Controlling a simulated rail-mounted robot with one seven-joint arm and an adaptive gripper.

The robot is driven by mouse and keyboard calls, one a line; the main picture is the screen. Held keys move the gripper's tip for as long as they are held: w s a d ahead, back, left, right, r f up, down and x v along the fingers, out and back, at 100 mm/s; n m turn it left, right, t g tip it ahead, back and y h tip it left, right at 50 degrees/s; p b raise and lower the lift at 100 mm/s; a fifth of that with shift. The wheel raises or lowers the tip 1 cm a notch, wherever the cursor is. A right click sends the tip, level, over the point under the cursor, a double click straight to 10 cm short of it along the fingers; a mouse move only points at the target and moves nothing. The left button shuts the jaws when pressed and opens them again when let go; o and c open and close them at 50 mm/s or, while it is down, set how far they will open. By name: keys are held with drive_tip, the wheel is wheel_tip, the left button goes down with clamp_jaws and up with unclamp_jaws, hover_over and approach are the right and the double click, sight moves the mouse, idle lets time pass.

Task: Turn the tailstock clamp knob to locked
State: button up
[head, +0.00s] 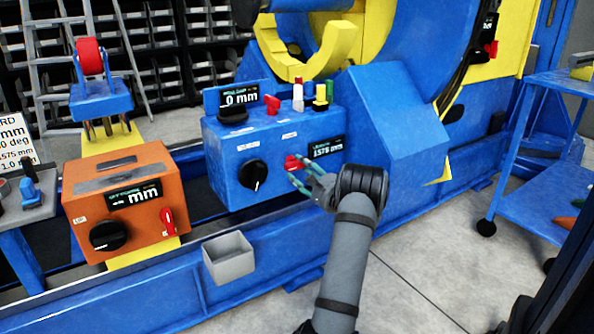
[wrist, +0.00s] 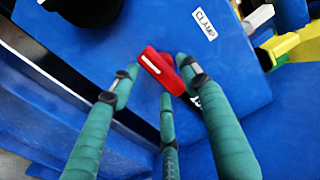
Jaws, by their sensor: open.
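A red clamp knob (head: 291,163) with a white stripe sits on the front of the blue control box (head: 222,150). It also shows in the wrist view (wrist: 158,66), beside a white label reading CLAMP (wrist: 204,25). My gripper (head: 306,170) is open right at this knob. In the wrist view its teal fingers (wrist: 160,90) spread around the near side of the knob; I cannot tell whether any finger touches it. Another red knob (head: 168,221) is on the orange box (head: 85,180) at left. The frames do not show which knob is the tailstock's.
The blue box also carries a black dial (head: 253,175), a display (head: 326,148) and a red lever (head: 272,104) on top. A grey bin (head: 229,258) is below. A large blue housing (head: 395,125) stands close at right. Grey floor lies open in front.

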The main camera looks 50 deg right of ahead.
drive_tip(key=shift+x, duration=1.4)
drive_tip(key=shift+c, duration=0.9)
drive_tip(key=shift+f, duration=0.1)
drive_tip(key=c, duration=0.7)
drive_tip(key=shift+c, duration=0.7)
